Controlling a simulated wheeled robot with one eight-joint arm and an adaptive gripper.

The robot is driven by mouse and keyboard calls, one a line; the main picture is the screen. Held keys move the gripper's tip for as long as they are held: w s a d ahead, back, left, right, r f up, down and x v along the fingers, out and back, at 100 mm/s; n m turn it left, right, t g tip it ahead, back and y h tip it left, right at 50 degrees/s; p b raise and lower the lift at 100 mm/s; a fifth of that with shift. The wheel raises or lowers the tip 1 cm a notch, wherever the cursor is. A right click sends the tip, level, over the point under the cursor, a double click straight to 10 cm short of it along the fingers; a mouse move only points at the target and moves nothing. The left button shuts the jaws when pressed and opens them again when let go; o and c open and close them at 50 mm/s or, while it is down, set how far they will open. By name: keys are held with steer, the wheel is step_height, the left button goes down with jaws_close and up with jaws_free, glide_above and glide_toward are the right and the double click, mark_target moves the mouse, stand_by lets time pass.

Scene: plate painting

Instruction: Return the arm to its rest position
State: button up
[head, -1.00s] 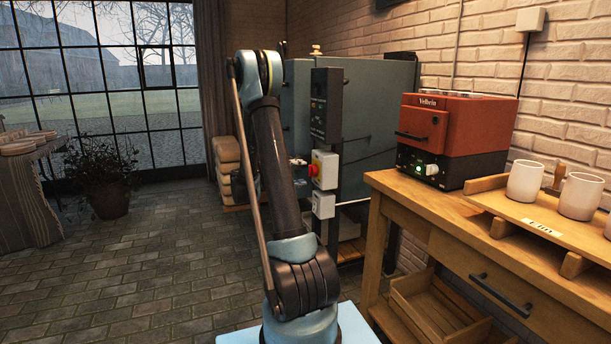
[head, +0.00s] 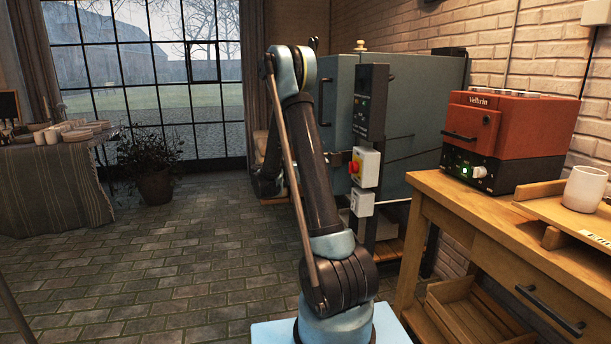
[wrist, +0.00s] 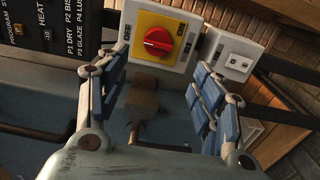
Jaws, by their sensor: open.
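My arm stands raised in the middle of the head view, its upper links upright and its far end folded behind them. My gripper is mostly hidden behind the arm in that view. In the wrist view my gripper (wrist: 158,88) has its two blue-padded fingers spread wide, with nothing held between them. Beyond the fingers is a control box with a red knob on a yellow plate (wrist: 158,40). The same control box shows in the head view (head: 365,167), on the front of the large blue-grey kiln (head: 418,115).
A wooden workbench (head: 470,215) stands at the right with a small red kiln (head: 510,125) and a white mug (head: 584,188). A cloth-covered table (head: 50,190) and a potted plant (head: 155,185) are at the left. The paved floor between is clear.

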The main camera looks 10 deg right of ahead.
steer(key=s+d+r+y, duration=0.15)
steer(key=s+y, duration=0.75)
steer(key=s, duration=1.1)
steer(key=s+a+f+y, duration=0.4)
steer(key=s+a+f, duration=0.1)
steer(key=s, duration=0.5)
steer(key=s+a+f+t+y, duration=0.1)
steer(key=s+a+f+y, duration=0.4)
steer(key=s+a, duration=0.3)
steer(key=shift+s+f+t, duration=0.2)
steer(key=shift+s+t, duration=0.1)
steer(key=shift+s, duration=0.75)
